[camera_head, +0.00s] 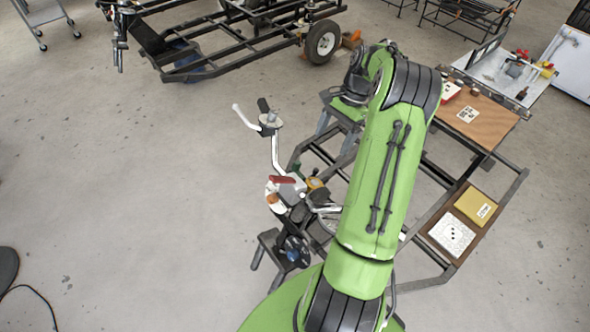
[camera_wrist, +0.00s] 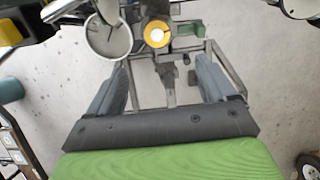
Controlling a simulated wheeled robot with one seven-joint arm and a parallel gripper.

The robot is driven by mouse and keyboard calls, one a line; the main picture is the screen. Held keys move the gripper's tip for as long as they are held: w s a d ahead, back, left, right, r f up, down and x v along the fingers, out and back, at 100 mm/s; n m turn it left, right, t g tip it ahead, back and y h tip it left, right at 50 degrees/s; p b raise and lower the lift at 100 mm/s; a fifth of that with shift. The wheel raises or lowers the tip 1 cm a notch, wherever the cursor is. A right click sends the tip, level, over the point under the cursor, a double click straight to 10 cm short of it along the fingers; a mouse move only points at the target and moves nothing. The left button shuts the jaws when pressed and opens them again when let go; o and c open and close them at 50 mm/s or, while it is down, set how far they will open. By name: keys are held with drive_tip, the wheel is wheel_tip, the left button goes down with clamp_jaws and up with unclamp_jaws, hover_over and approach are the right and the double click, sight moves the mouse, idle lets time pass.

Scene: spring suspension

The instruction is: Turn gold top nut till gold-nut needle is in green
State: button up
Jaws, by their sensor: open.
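A gold ring-shaped piece (camera_wrist: 157,34), which looks like the gold top nut, shows at the top centre of the wrist view, beyond my fingers. I cannot make out a needle or a green zone. My gripper (camera_wrist: 163,62) is open, with its two grey-blue fingers wide apart and nothing between them. In the head view my gripper (camera_head: 335,133) points downward above the frame, partly behind my green arm. A small yellow piece (camera_head: 316,183) sits on the assembly below; I cannot tell what it is.
A white handlebar-like rod (camera_head: 275,150) and a red part (camera_head: 282,180) stand left of my arm. A bench (camera_head: 472,115) with boxes and tools is on the right. A wheeled chassis (camera_head: 240,38) is at the back.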

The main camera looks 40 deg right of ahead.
sight(315, 182)
drive_tip(key=x, duration=1.5)
drive_tip(key=shift+s+f, duration=0.25)
drive_tip(key=c, duration=1.1)
drive_tip(key=shift+o, duration=0.2)
